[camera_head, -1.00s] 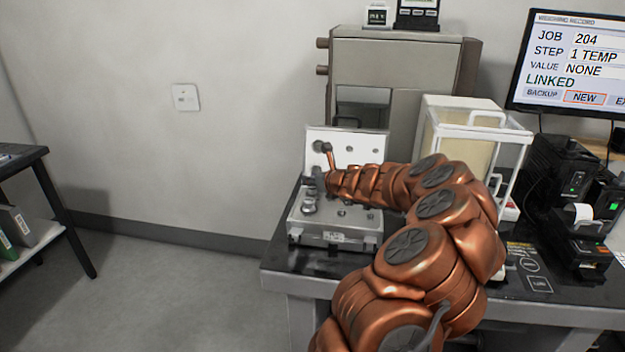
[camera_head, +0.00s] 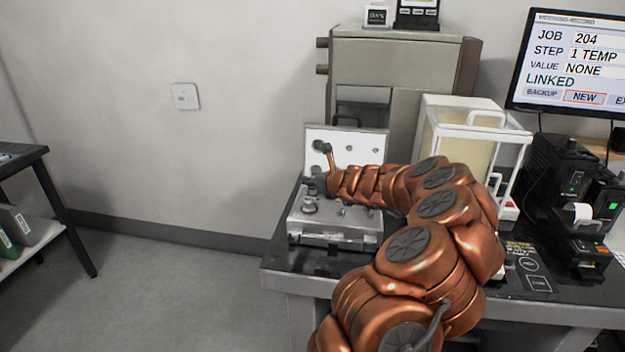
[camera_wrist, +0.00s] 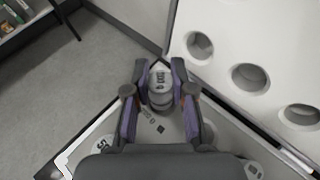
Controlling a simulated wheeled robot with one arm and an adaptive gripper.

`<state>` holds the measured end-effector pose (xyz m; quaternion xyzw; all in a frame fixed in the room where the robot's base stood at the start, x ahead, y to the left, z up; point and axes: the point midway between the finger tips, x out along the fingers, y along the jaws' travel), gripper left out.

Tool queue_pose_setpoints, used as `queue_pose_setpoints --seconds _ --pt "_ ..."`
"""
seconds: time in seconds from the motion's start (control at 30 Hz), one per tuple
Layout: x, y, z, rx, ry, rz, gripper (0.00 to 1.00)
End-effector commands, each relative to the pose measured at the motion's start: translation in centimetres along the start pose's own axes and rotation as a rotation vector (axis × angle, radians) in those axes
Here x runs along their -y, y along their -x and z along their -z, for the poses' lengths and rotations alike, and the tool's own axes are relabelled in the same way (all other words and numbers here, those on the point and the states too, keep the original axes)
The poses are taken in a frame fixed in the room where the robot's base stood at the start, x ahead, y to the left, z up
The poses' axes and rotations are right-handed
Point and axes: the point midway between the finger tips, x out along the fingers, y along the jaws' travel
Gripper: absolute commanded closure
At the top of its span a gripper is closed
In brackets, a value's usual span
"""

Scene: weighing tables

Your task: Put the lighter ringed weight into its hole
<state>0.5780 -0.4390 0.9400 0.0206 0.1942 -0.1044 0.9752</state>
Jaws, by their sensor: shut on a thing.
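In the wrist view my gripper (camera_wrist: 160,75) is shut on a grey metal weight (camera_wrist: 160,84) with dark figures on its top. The weight looks upright, close over the front part of the open case (camera_wrist: 225,130); I cannot tell whether it touches the case or stands in a hole. Another weight marked with a 5 (camera_wrist: 103,147) shows partly at the lower left, cut off by my gripper body. In the head view my gripper (camera_head: 316,184) is over the left side of the case (camera_head: 335,232), beside a metal weight (camera_head: 309,206). I cannot make out rings on any weight.
The case's raised lid (camera_head: 357,150) has round recesses and stands behind my gripper. A clear-sided balance enclosure (camera_head: 470,125) is at the right of the table (camera_head: 280,273). Black devices (camera_head: 560,170) and a monitor (camera_head: 570,60) are farther right.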

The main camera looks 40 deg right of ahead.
Motion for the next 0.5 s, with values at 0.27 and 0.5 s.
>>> queue_pose_setpoints --seconds 0.27,0.5 --pt "0.0 -0.3 0.7 0.001 -0.001 0.0 1.0" --pt "0.0 -0.5 1.2 0.001 -0.001 0.0 1.0"
